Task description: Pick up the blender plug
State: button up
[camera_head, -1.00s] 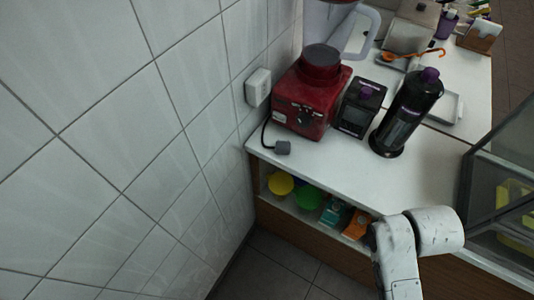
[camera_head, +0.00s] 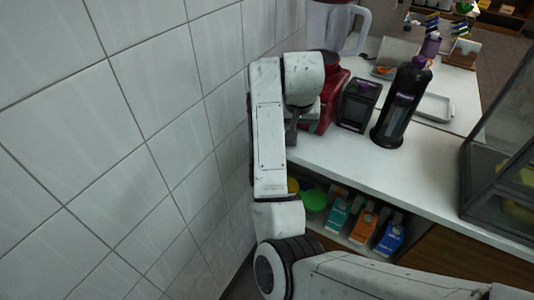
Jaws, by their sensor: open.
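The red blender base (camera_head: 333,92) stands on the white counter (camera_head: 330,155) against the tiled wall, with its clear jar (camera_head: 325,25) on top. The blender plug, a small grey block, is not clearly seen now; my arm covers the counter's left corner where it lay. My gripper (camera_head: 292,125) is over that corner, just left of and in front of the blender base, pointing down. Its jaws are open, but mostly hidden by my wrist. I cannot tell whether the plug is between them. The wall socket is also hidden behind my arm.
A small black box (camera_head: 357,104) and a tall dark bottle with a purple cap (camera_head: 402,103) stand right of the blender. A shelf below holds cartons (camera_head: 363,224) and a green tub (camera_head: 314,200). A glass case (camera_head: 500,150) is at right. The counter's front middle is clear.

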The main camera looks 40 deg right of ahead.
jog(key=shift+w+x, duration=0.2)
jog(key=shift+x, duration=1.55)
jog(key=shift+w+x, duration=0.2)
jog(key=shift+x, duration=1.55)
jog(key=shift+w+x, duration=0.25)
jog(key=shift+x, duration=1.5)
jog(key=shift+a+r, duration=0.15)
jog(key=shift+a, duration=0.05)
jog(key=shift+c, duration=0.4)
jog(key=c, duration=1.1)
jog(key=shift+r, duration=0.1)
jog(key=shift+c, duration=0.2)
